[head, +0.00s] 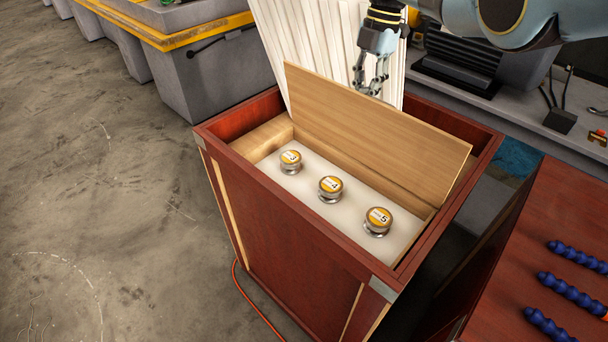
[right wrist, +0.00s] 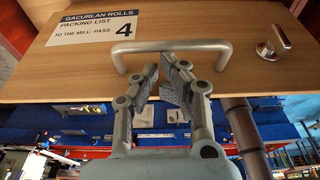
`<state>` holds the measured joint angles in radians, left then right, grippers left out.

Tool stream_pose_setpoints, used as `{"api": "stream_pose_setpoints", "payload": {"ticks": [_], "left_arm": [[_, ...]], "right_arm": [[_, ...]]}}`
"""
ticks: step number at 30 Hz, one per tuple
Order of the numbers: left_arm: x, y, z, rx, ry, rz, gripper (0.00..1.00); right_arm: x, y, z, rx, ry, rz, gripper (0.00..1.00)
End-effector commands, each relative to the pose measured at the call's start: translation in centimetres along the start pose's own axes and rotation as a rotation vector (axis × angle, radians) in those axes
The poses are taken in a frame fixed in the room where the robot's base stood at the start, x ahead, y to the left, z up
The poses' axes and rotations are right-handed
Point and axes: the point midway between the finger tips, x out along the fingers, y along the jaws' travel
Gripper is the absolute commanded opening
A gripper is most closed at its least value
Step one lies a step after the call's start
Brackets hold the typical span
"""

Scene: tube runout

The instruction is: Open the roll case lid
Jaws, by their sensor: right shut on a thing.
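The roll case (head: 275,235) is a dark red wooden box. Its light wood lid (head: 375,125) stands raised and tilted, with the case interior showing in front of it. My left gripper is out of view.
Inside the case, three silver rolls with yellow labels (head: 330,185) stand on a white floor. A metal knob (right wrist: 275,42) sits beside the handle. White corrugated panels (head: 300,40) stand behind. A red bench with blue ribbed pieces (head: 565,290) is at right. Open concrete floor lies left.

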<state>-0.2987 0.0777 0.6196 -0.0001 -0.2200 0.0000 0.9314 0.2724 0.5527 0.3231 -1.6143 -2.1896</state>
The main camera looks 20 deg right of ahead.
Motion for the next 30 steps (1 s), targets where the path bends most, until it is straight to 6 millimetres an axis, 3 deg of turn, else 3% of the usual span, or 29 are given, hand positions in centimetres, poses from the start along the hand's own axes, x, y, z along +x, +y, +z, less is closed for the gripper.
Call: {"api": "stream_pose_setpoints", "payload": {"ticks": [14, 30], "left_arm": [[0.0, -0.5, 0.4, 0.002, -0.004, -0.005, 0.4], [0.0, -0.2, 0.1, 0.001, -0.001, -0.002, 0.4]], "right_arm": [[-0.7, 0.1, 0.6, 0.003, -0.019, 0.008, 0.0], [-10.9, 0.0, 0.1, 0.002, -0.011, 0.006, 0.0]]}}
